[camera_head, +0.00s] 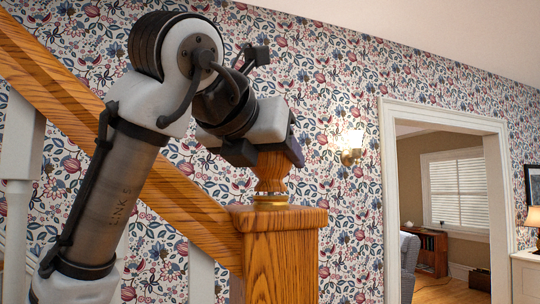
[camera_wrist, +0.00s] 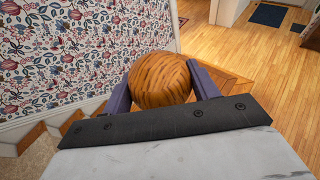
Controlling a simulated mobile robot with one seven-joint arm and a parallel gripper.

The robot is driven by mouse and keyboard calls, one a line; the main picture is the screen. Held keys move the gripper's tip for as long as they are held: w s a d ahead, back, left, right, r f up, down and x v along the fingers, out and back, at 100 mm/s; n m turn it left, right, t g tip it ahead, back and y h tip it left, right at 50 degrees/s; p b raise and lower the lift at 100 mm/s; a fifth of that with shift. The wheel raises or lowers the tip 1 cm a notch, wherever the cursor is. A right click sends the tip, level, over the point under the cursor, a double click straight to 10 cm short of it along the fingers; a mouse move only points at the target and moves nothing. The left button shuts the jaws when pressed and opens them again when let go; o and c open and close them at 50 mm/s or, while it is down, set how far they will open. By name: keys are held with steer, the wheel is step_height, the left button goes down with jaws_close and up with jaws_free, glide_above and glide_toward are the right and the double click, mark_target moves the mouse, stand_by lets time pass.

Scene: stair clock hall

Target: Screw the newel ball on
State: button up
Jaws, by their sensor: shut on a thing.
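The newel ball (camera_wrist: 162,80) is round, striped brown wood, and sits between the two fingers of my gripper (camera_wrist: 163,84) in the wrist view. In the head view my gripper (camera_head: 272,152) is above the newel post (camera_head: 282,262), shut around the top of the wooden newel ball piece (camera_head: 271,174). The piece's turned neck shows below the fingers. Its lower end meets a brass collar (camera_head: 271,201) on the post's square cap (camera_head: 300,217). The piece looks upright. The thread is not visible.
A sloping wooden handrail (camera_head: 150,175) runs down to the post from the left, with white balusters (camera_head: 24,150) under it. A papered wall (camera_head: 345,215) with a lit sconce (camera_head: 351,147) stands behind. A doorway (camera_head: 390,200) opens at right. Stair treads (camera_wrist: 35,138) show in the wrist view.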

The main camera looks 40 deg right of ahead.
steer(key=o, duration=1.1)
steer(key=b+v, duration=0.1)
steer(key=v, duration=1.3)
steer(key=shift+d, duration=0.1)
